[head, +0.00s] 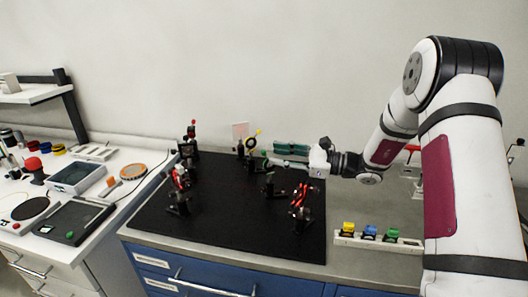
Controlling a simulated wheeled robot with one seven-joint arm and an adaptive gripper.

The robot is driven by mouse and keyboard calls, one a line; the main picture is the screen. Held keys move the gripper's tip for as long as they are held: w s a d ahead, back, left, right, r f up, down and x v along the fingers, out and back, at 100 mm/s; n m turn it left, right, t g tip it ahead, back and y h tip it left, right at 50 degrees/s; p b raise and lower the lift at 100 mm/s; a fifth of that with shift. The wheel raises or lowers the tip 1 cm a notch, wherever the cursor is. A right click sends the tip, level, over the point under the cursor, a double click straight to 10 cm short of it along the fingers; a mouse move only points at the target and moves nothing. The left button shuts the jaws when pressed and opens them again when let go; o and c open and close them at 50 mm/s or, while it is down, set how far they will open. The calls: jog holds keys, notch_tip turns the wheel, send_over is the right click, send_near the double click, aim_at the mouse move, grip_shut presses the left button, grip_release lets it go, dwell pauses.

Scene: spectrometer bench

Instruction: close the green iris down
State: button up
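My arm reaches in from the right over the black optical board (235,215). My gripper (272,162) points left, low over the back middle of the board. Its fingers are small and seen nearly edge-on, so I cannot tell whether they are open or shut. A dark post-mounted part with a hint of green (268,186) stands just below the fingertips in the picture and may be the green iris. Its lever and opening are too small to make out. I cannot tell whether the fingers touch it.
Red-marked mounts stand at the board's left (178,190) and front right (301,207). A yellow-topped mount (251,143) and teal boxes (291,148) are behind. A white rack (378,241) with yellow, blue and green blocks lies at right. The board's front middle is clear.

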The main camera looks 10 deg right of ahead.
aim_at(263, 151)
jog(key=shift+x, duration=2.6)
grip_shut()
